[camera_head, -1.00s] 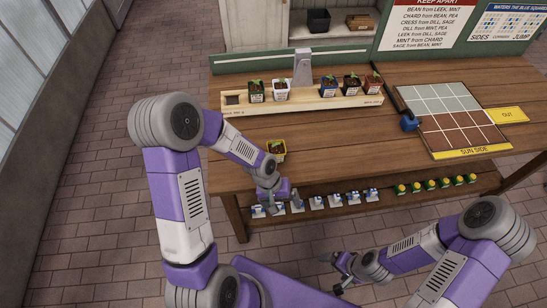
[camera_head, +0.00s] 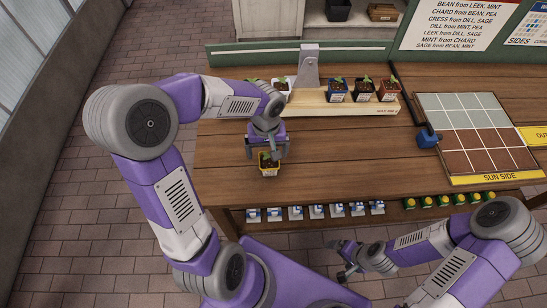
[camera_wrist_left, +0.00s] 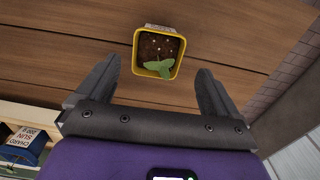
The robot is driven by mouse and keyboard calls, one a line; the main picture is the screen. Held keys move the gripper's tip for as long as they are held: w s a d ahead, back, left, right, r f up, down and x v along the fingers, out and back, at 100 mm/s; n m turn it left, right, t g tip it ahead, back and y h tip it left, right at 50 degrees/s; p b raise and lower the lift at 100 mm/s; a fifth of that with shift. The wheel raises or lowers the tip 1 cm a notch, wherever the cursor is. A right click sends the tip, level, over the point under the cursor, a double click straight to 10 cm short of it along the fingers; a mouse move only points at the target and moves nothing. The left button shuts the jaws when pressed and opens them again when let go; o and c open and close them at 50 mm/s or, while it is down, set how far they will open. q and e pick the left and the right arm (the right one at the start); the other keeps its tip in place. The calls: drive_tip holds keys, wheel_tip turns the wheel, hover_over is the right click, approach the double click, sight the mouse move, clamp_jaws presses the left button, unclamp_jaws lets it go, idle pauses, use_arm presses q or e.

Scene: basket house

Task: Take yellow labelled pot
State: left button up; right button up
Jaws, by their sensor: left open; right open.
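The yellow pot (camera_head: 269,170) stands upright on the table near its front edge, with dark soil and a small green seedling. In the left wrist view the yellow pot (camera_wrist_left: 158,51) shows its yellow rim and a pale label, beyond the fingertips. My left gripper (camera_head: 267,152) is open just behind the pot in the head view. In the left wrist view its fingers (camera_wrist_left: 158,75) are spread, with nothing between them. My right gripper (camera_head: 344,262) is open and empty, low in front of the table.
A wooden rack (camera_head: 340,104) at the back holds several potted seedlings. A grid tray (camera_head: 487,179) lies at the right, with a blue object (camera_head: 428,138) beside it. Several small blue-and-white items (camera_head: 316,211) sit on the shelf below. The table's middle is clear.

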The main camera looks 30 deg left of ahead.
sight(269, 160)
use_arm(q)
drive_tip(key=shift+s+d+f, duration=0.1)
drive_tip(key=shift+s+f, duration=0.2)
drive_tip(key=shift+f, duration=0.5)
drive_tip(key=f+b, duration=0.1)
drive_tip(key=f, duration=0.1)
drive_tip(key=f+b, duration=0.1)
drive_tip(key=f, duration=0.1)
drive_tip(key=shift+w+d+f, duration=0.15)
drive_tip(key=shift+w+d, duration=0.05)
drive_tip(key=c, duration=1.2)
